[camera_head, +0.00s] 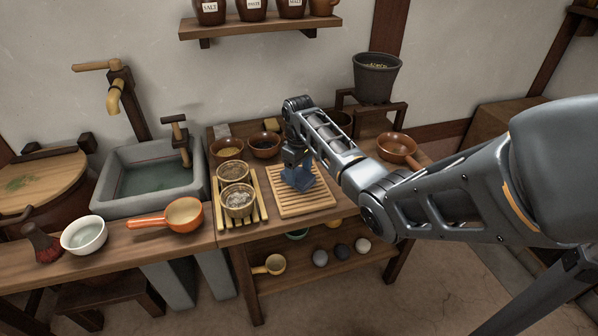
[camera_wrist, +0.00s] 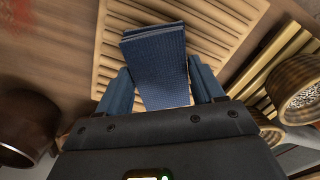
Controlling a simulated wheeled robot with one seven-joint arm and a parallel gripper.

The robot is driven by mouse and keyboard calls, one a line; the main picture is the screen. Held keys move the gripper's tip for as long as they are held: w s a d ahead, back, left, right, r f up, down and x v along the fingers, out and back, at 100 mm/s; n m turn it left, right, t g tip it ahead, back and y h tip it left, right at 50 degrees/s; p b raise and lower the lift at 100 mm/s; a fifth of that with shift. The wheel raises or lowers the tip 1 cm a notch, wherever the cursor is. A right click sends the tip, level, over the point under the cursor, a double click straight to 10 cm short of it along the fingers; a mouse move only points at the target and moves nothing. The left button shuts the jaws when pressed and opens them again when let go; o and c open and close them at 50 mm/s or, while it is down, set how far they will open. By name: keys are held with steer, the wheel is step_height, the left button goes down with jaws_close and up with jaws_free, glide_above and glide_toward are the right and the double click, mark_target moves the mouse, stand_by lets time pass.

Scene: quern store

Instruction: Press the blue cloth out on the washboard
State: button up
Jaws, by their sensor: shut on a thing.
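The blue cloth (camera_wrist: 155,65) is a folded, woven-looking pad held between the two fingers of my gripper (camera_wrist: 160,95). In the head view the cloth (camera_head: 297,180) is partly hidden by my gripper.
Left of the washboard, a slatted rack (camera_head: 258,208) holds two bowls. Small bowls stand behind it, and a brown pan (camera_head: 397,148) stands at the back right. A stone sink (camera_head: 150,180), an orange-handled pan (camera_head: 182,213) and a white bowl (camera_head: 84,235) are further left.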

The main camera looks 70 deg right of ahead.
stand_by(0.3)
step_height(320, 180, up, 2)
steer(key=p, duration=0.2)
steer(key=shift+r+p, duration=0.25)
steer(key=shift+p, duration=0.15)
steer(key=shift+r, duration=2.2)
